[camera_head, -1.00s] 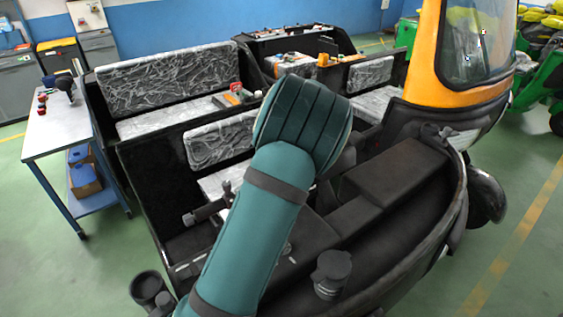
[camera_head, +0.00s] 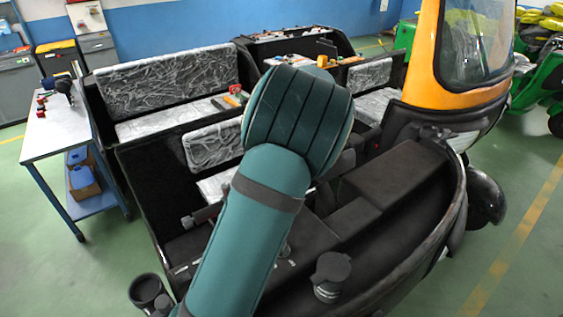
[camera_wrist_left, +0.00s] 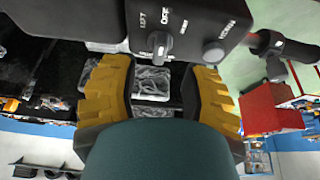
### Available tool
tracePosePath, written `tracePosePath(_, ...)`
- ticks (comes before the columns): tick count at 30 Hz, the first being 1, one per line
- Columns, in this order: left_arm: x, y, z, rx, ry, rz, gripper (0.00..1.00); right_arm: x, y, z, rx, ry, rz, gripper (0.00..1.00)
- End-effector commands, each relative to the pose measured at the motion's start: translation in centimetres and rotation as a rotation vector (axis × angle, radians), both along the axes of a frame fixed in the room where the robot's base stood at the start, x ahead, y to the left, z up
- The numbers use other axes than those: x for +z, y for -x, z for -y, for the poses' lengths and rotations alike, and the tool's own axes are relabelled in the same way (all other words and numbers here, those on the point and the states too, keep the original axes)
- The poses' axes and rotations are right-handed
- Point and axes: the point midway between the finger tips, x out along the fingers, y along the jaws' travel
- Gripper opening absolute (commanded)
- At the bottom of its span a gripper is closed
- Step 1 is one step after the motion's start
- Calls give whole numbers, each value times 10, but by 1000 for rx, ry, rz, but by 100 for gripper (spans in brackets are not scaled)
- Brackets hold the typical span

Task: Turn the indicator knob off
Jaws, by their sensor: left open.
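The indicator knob (camera_wrist_left: 158,46) is a grey lever knob on a dark panel (camera_wrist_left: 195,12) in the left wrist view. Its printed labels show LEFT and OFF. The knob's bar runs roughly up and down in the picture; I cannot tell surely which label it points to. My left gripper (camera_wrist_left: 161,68) is open, its yellow ridged fingers on either side, with the knob lying between and just beyond the tips. The fingers look apart from the knob. In the head view my teal arm hides the gripper and the knob. My right gripper is not in view.
A round button (camera_wrist_left: 214,54) marked HORN sits on the panel right of the knob, close to the right finger. The black and yellow rickshaw (camera_head: 420,75) fills the head view's middle and right. A metal table (camera_head: 55,130) stands at the left.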

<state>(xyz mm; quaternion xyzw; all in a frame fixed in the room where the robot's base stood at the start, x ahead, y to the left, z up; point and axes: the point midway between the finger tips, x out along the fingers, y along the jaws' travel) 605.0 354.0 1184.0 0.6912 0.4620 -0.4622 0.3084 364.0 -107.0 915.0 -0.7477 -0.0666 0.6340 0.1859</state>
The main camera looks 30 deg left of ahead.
Motion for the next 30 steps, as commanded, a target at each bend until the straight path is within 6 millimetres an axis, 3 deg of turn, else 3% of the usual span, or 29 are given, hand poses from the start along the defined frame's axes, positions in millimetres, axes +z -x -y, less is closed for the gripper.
tracePosePath(6,39,6,15,-1,1,3,46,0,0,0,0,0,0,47)
tracePosePath(12,57,9,22,0,1,0,46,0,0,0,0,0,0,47)
tracePosePath(30,60,10,23,1,0,-2,46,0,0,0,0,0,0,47)
